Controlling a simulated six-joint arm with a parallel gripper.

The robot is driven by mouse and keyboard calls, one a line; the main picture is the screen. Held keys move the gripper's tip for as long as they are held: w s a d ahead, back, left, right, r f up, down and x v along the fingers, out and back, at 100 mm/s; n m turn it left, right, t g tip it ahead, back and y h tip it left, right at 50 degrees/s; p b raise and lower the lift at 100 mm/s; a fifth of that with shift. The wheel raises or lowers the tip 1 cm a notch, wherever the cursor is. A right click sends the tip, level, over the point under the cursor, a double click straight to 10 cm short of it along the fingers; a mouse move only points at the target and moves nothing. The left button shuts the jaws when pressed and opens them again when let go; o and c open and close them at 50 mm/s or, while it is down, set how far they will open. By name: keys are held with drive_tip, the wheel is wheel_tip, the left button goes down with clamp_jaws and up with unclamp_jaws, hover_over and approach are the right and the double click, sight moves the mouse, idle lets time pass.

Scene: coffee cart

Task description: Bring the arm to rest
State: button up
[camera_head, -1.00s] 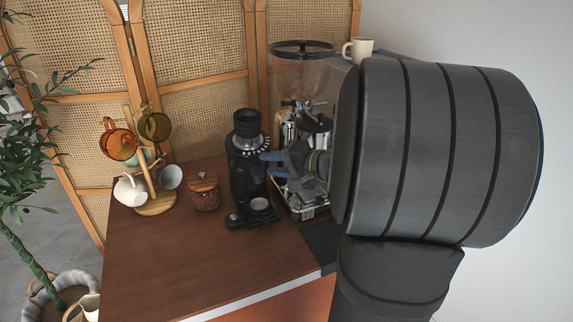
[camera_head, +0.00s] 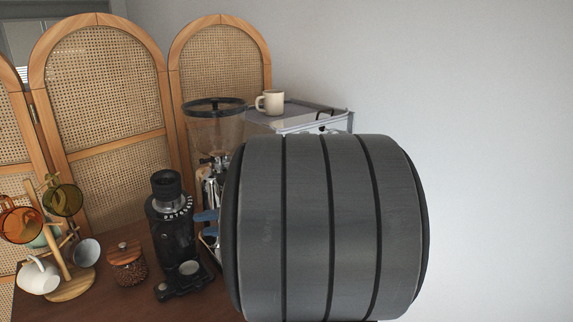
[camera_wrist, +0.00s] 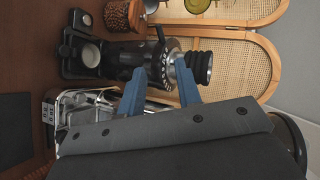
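My gripper (camera_wrist: 158,82) shows in the wrist view as two blue fingers held apart with nothing between them. They point toward the black coffee grinder (camera_wrist: 145,62), which lies beyond; I cannot tell the exact gap. In the head view the blue fingers of my gripper (camera_head: 207,224) show just right of the same black grinder (camera_head: 171,228). The rest of the gripper is hidden there behind my large dark grey arm link, which fills the lower middle.
A clear hopper with a black rim (camera_head: 214,126) stands behind the arm. A cream mug (camera_head: 271,102) sits on the machine's top (camera_head: 318,119). A wood-lidded jar (camera_head: 127,264) and mug tree (camera_head: 69,285) stand left. Cane screens (camera_head: 105,90) close the back.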

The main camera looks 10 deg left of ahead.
sight(157, 229)
drive_tip(key=x, duration=1.7)
drive_tip(key=shift+d, duration=0.2)
drive_tip(key=v, duration=1.7)
drive_tip(key=x, duration=1.7)
drive_tip(key=shift+a, duration=0.4)
drive_tip(key=shift+a+r+m+t, duration=0.15)
drive_tip(key=shift+a+m+t, duration=0.15)
drive_tip(key=shift+m+t, duration=0.5)
drive_tip(key=shift+w+a+r+m+t+h, duration=0.15)
drive_tip(key=shift+a+m+t, duration=0.15)
drive_tip(key=shift+m+t, duration=0.25)
drive_tip(key=shift+s+a+f+m+t+h, duration=0.15)
drive_tip(key=shift+a+m+t, duration=0.2)
drive_tip(key=shift+t, duration=0.3)
drive_tip(key=shift+w+r, duration=0.1)
drive_tip(key=shift+w, duration=0.05)
drive_tip(key=shift+o, duration=0.6)
